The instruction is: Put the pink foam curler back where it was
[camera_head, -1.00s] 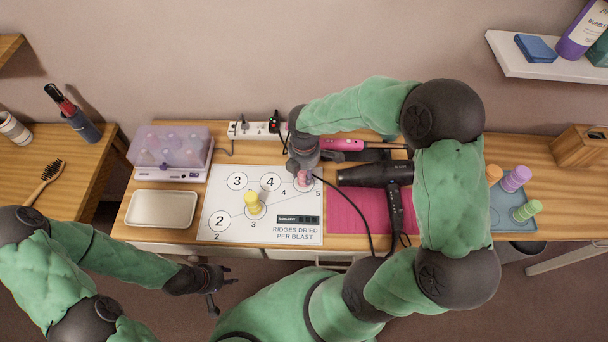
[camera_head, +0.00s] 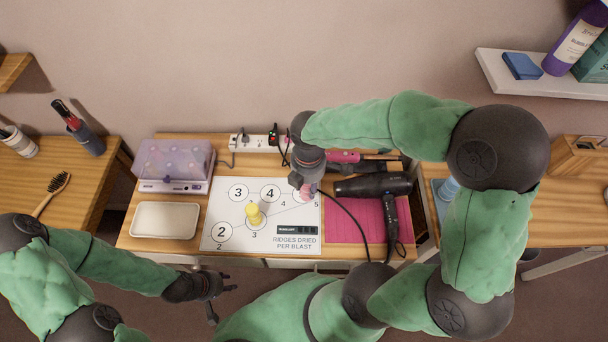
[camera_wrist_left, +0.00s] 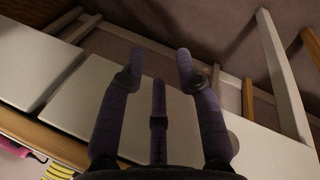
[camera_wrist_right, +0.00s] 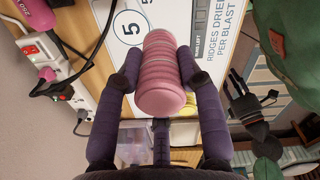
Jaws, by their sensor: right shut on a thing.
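The pink foam curler (camera_wrist_right: 162,80) is ridged and held between the fingers of my right gripper (camera_wrist_right: 160,72), as the right wrist view shows. In the head view the pink curler (camera_head: 307,190) shows under my right gripper (camera_head: 304,184), over the right part of the numbered white chart (camera_head: 220,212), near the 5. I cannot tell whether it touches the chart. A yellow curler (camera_head: 254,214) stands on the chart near the 3. My left gripper (camera_head: 219,293) is open and empty in front of the table, apart from the curlers.
A hair dryer (camera_head: 372,186) lies partly on a pink mat (camera_head: 346,222), its cord crossing beside the chart. A power strip (camera_head: 250,143) lies behind. An empty cream tray (camera_head: 165,221) and a lidded roller case (camera_head: 173,163) stand left. My right arm covers most of the blue tray (camera_head: 437,200).

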